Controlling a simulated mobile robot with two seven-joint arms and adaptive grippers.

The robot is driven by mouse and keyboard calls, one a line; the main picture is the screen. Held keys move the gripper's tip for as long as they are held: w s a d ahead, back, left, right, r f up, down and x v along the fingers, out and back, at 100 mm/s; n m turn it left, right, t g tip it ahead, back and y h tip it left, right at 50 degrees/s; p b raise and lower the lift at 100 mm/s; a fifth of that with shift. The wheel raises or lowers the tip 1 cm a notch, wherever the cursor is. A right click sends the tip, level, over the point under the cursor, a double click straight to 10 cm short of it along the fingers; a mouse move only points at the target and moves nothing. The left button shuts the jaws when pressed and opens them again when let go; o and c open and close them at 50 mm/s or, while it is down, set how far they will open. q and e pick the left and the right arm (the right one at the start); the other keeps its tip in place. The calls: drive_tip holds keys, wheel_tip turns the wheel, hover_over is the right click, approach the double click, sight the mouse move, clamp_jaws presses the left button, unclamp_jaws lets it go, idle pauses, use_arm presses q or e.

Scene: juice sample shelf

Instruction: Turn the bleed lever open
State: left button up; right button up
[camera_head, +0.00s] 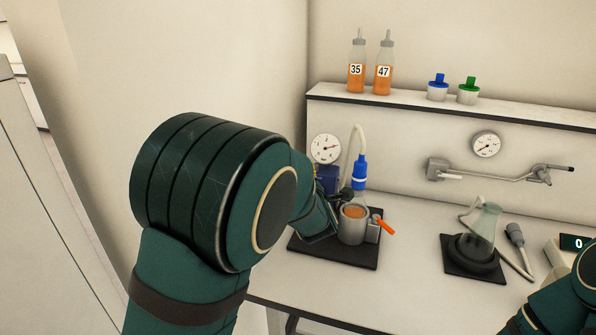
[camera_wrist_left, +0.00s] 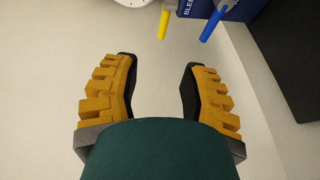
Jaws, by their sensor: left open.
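My left gripper (camera_wrist_left: 159,68) is open and empty in the left wrist view, with a pale surface between its orange-ribbed fingers. A blue block (camera_wrist_left: 242,8) with a partly cut-off label reading "BLEE" is at the top. A yellow lever (camera_wrist_left: 163,22) and a blue lever (camera_wrist_left: 212,24) stick out from it, beyond the fingertips and apart from them. I cannot tell for certain which lever the label belongs to. In the head view the blue block (camera_head: 326,178) stands beneath a round gauge, and my left arm largely hides the gripper and both levers.
A metal cup (camera_head: 352,224) of orange liquid with an orange handle (camera_head: 386,226) stands on a dark base beside the block. A flask (camera_head: 484,225) is further right. Bottles (camera_head: 357,65) and capped jars (camera_head: 438,90) stand on the ledge. The counter's front middle is clear.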

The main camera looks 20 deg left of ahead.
use_arm(q)
drive_tip(key=b+x, duration=0.1)
drive_tip(key=x, duration=1.3)
drive_tip(key=shift+f, duration=0.2)
clamp_jaws()
drive_tip(key=shift+r, duration=0.1)
